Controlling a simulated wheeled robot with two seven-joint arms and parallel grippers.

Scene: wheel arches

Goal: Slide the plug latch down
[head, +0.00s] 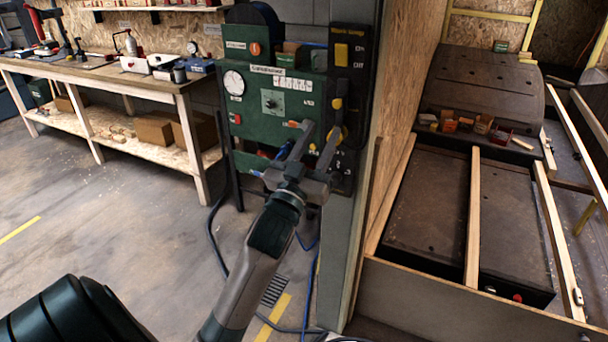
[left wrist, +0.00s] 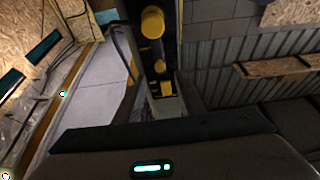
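A narrow black panel (head: 352,75) with yellow parts stands on the right side of the green control panel (head: 268,133). A yellow knob (head: 337,103) and a yellow-edged round part sit on its lower half. I cannot tell for sure which part is the plug latch. My left gripper (head: 321,129) is in front of this lower half, its two fingers apart and pointing up at it. The right finger overlaps the yellow-edged part; contact is unclear. My right gripper is out of view.
A grey post (head: 345,255) stands just right of the gripper, beside a plywood wall (head: 405,90). Blue and dark cables hang below the panel. A workbench (head: 150,80) with tools is at the left. Open floor (head: 110,220) lies in front of it.

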